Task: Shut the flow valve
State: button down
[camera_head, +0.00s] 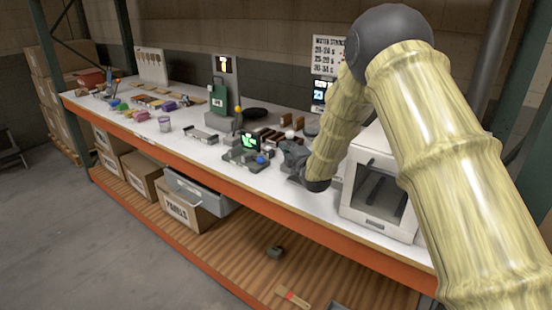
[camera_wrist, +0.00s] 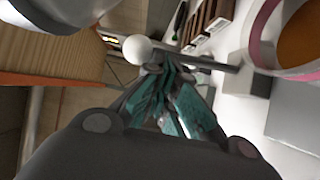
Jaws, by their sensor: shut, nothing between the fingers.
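In the wrist view a dark bar with a white ball (camera_wrist: 137,49) at its left end lies just beyond my fingertips; it looks like a lever handle, possibly the flow valve's. My gripper (camera_wrist: 168,72) is shut and empty, with its teal-padded fingers close to this bar; I cannot tell whether they touch it. In the head view my gripper (camera_head: 291,155) is low over the bench, right of a small device with a green-lit screen (camera_head: 249,141) and a blue ball (camera_head: 261,159). My arm hides part of the bench there, and no valve is clearly recognisable in that view.
A white box-shaped machine (camera_head: 375,195) stands to the right of my gripper. Brown racked pieces (camera_wrist: 205,25) and a pink-rimmed round container (camera_wrist: 262,35) lie beyond my fingers. The orange bench edge (camera_head: 225,180) runs along the front. Coloured items crowd the bench's far left.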

jog(key=shift+w+d+r+b, duration=0.2)
jog(key=shift+w+d+b, duration=0.3)
jog(key=shift+w, duration=0.1)
dwell(0.4)
jog(key=v, duration=1.2)
jog(key=shift+r, duration=0.25)
